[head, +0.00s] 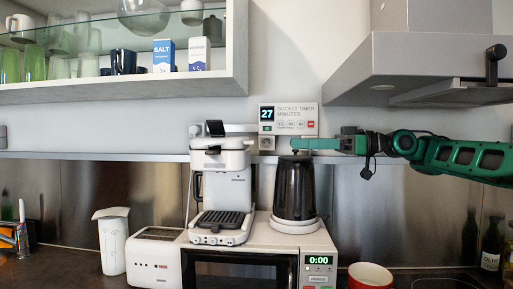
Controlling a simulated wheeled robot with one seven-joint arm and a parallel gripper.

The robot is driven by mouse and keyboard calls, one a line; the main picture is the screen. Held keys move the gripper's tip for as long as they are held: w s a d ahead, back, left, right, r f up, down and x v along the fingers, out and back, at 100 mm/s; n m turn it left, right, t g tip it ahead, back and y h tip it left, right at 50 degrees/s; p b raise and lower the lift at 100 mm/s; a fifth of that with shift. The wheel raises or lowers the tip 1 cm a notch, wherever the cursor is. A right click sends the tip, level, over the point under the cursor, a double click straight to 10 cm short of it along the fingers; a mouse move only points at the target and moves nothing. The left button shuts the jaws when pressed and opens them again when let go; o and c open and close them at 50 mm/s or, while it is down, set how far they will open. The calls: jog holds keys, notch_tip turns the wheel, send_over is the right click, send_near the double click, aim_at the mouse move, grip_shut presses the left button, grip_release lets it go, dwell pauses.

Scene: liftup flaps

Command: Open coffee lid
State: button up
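The white coffee machine (222,185) stands on top of the microwave, with a black drip grate at its front. Its rounded top (220,143) carries a small dark upright piece (215,128); at this size I cannot tell whether the lid is shut or slightly raised. My green arm reaches in from the right. My gripper (301,144) points left, to the right of the coffee machine and above the dark kettle-like jug, apart from the machine. I see it side-on, and the gap between its fingers is not clear.
The dark jug (294,190) stands on the microwave (240,265) under my gripper. A socket timer (289,118) is on the wall behind. An open shelf (120,88) hangs above left, a range hood (430,70) above right. A white pitcher (112,240) and red bowl (370,276) flank the microwave.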

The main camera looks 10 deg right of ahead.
jog(key=x, duration=1.1)
jog(key=shift+s+a, duration=0.1)
jog(key=shift+c, duration=0.3)
grip_shut()
